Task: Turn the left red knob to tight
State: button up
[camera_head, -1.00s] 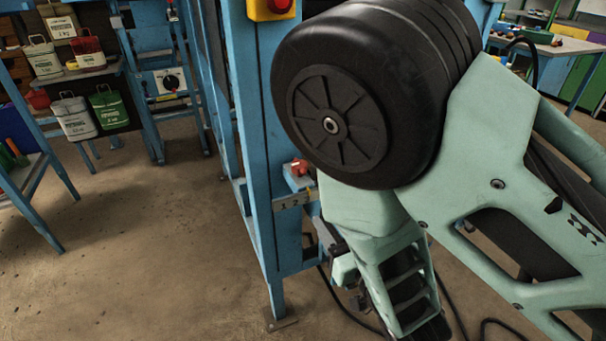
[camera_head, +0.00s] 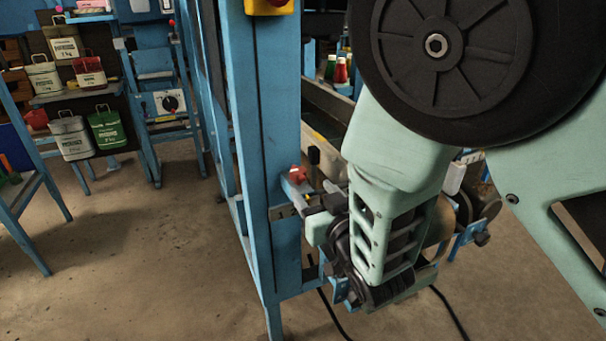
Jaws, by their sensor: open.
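A red knob (camera_head: 297,173) sits on a small blue bracket on the side of the blue frame post (camera_head: 272,140), above a small label plate (camera_head: 283,211). It is the only red knob I see on that bracket; any second one is hidden behind my arm. My gripper (camera_head: 313,180) is just right of the knob, its dark fingers pointing towards it. The fingers are apart and nothing shows between them. I cannot tell whether a finger touches the knob. The knob's tight mark is too small to read.
A yellow box (camera_head: 270,6) is on the post's top. A metal trough (camera_head: 325,118) lies behind the post, with bottles (camera_head: 340,72) beyond. A black cable (camera_head: 330,318) lies on the floor. The floor at left is clear.

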aim_at(304, 181)
jog(key=x, duration=0.6)
jog(key=shift+w+a, duration=0.15)
jog(key=shift+w, duration=0.15)
jog(key=c, duration=1)
